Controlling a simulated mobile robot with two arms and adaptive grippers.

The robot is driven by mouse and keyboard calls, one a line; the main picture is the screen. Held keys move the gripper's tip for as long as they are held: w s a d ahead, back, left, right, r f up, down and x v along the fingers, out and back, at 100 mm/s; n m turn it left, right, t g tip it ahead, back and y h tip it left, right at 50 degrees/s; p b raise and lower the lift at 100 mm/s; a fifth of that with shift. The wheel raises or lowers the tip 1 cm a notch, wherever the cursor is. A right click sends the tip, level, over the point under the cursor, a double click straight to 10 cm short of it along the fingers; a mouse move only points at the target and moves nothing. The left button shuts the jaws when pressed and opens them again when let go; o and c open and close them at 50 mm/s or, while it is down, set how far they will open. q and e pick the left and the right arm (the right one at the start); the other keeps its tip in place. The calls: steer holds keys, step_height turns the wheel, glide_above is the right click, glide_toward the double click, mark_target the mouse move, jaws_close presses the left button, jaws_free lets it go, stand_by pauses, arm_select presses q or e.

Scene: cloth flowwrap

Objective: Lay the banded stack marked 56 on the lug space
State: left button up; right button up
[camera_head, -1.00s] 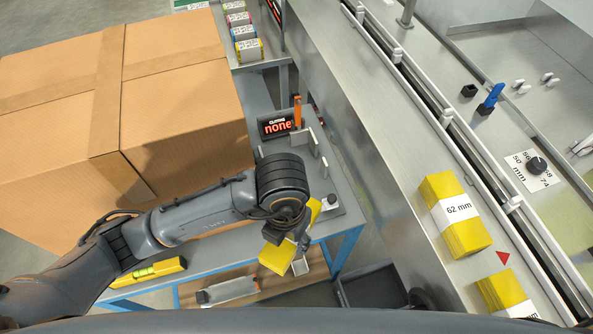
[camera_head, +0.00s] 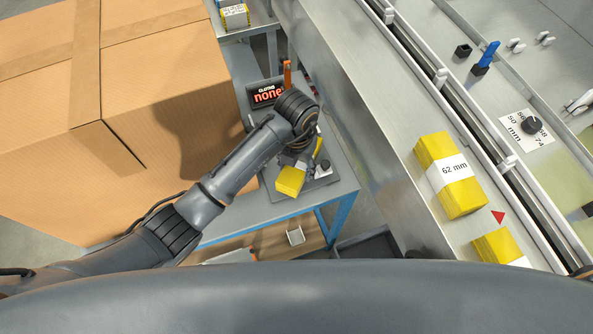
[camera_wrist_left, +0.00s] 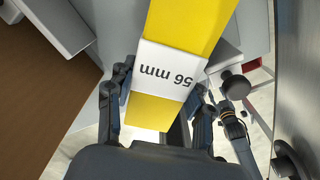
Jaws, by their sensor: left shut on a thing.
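The banded stack marked 56 (camera_wrist_left: 178,62) is yellow with a white band reading "56 mm"; in the head view its yellow end (camera_head: 290,181) shows below my left wrist. My left gripper (camera_wrist_left: 160,112) is shut on it, one finger along each side; in the head view the gripper (camera_head: 297,158) is partly hidden by its own wrist. It is over the small grey bench, left of the conveyor. On the conveyor (camera_head: 385,110), a red triangle (camera_head: 497,217) lies between a stack marked 62 mm (camera_head: 450,175) and another yellow stack (camera_head: 497,246). Which gap is the lug space is unclear.
A large cardboard box (camera_head: 150,130) stands left of the bench (camera_head: 330,193). A display reading "none" (camera_head: 267,95) and an orange post (camera_head: 287,73) stand at the bench's back. White lugs (camera_head: 441,78) line the conveyor's right side. The conveyor's upper stretch is clear.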

arm_select(q)
step_height(320, 180, down, 2)
steer(key=shift+f+p, duration=0.2)
steer(key=shift+p, duration=0.3)
steer(key=shift+f, duration=0.4)
steer(key=shift+w, duration=0.1)
steer(key=shift+f, duration=0.15)
steer(key=o, duration=1.1)
